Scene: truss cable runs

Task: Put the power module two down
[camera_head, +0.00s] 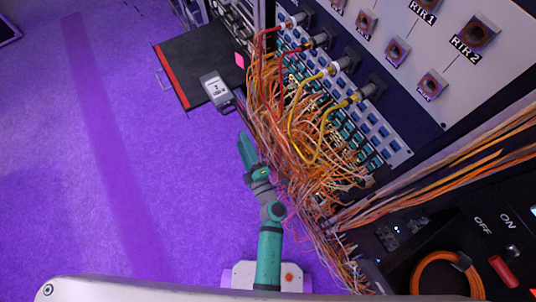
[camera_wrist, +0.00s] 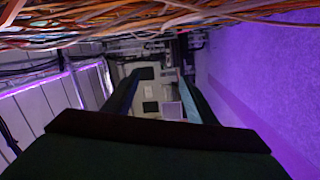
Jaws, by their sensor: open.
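A light grey module (camera_head: 217,90) with a dark printed label, which I take to be the power module, sits on the black pulled-out shelf (camera_head: 196,57) near its lower edge. The label is too small to read surely. My gripper (camera_head: 246,143) is below and right of the module in the head view, apart from it, with its fingers pointing up the picture. The gripper is open and empty. In the wrist view, the space between the fingers (camera_wrist: 157,85) shows a blurred grey and dark background, where I cannot clearly tell the module.
Dense orange cables (camera_head: 300,155) hang close to my gripper's right, along the patch panel (camera_head: 366,130). They also cross the top of the wrist view (camera_wrist: 110,22). A pink note (camera_head: 240,60) is near the shelf's right side. The purple floor (camera_head: 150,180) at left is free.

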